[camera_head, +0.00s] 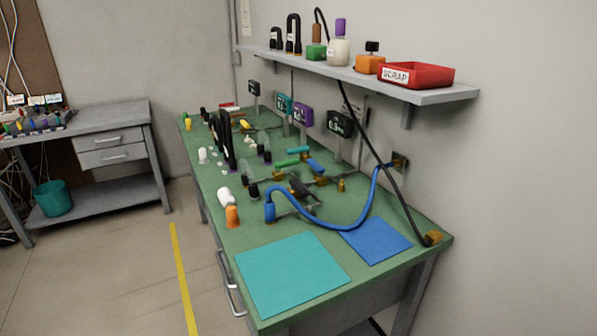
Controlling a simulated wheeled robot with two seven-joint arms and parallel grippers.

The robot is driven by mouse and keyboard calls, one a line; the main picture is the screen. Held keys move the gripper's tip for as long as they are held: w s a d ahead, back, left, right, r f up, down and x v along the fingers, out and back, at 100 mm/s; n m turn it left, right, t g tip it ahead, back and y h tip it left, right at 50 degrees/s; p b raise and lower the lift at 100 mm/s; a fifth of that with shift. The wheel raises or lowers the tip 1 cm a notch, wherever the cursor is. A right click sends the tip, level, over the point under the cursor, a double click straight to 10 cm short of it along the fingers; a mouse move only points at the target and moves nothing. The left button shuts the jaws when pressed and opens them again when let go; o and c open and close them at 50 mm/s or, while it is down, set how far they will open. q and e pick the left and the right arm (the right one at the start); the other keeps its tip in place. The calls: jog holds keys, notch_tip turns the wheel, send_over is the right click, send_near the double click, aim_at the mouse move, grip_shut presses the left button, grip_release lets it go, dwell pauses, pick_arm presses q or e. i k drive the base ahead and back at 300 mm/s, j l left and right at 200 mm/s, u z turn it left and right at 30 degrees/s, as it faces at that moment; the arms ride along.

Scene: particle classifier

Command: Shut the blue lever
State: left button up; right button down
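A small blue lever (316,165) sits among brass fittings on the green workbench (215,208), right of its middle. It lies slantwise, and I cannot tell from its angle whether it is open or shut. A green lever (288,164) lies to its left and a teal lever (299,150) lies behind it. Neither of my grippers is in view, and nothing is seen touching the blue lever.
A blue hose (320,226) arcs across the bench in front of the levers. A black cable (372,150) hangs from the shelf (445,93), which holds a red scrap tray (416,75). Teal (292,272) and blue (376,240) mats lie clear at the near end.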

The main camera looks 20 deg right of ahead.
aim_at(318, 168)
jog(key=i+j+z, duration=0.15)
jog(key=j, duration=0.25)
jog(key=i+j+z, duration=0.2)
jog(key=j, duration=0.25)
jog(key=i+j+z, duration=0.15)
jog(key=j, duration=0.3)
jog(key=i+j+z, duration=0.15)
jog(key=j, duration=0.3)
jog(key=j+z, duration=0.15)
jog(key=j, duration=0.35)
jog(key=i+j+z, duration=0.35)
jog(key=i+j, duration=0.15)
jog(key=i, duration=0.15)
jog(key=i+j+z, duration=0.35)
jog(key=i+j, duration=0.25)
